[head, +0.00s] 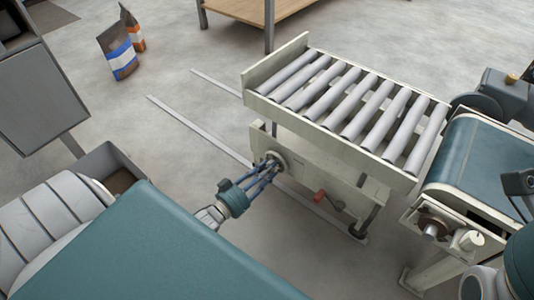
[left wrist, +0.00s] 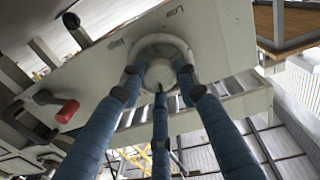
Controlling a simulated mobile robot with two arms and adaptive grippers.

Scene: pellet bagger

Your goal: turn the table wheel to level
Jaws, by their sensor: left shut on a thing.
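The roller table (head: 345,98) has a cream frame with several grey rollers and stands right of centre in the head view. Its round pale wheel (head: 276,158) is on the side plate below the rollers, and its hub shows in the left wrist view (left wrist: 160,72). My left gripper (head: 270,167) has its blue fingers shut around the wheel; they partly cover its rim. I cannot tell from these views whether the table is exactly level. My right gripper is not in view.
A red-handled crank (head: 320,196) sticks out low on the table's side, right of my left gripper. A green belt conveyor (head: 478,160) adjoins the table's right end. Two bags (head: 118,52) stand on the floor at upper left. Floor left of the table is mostly clear.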

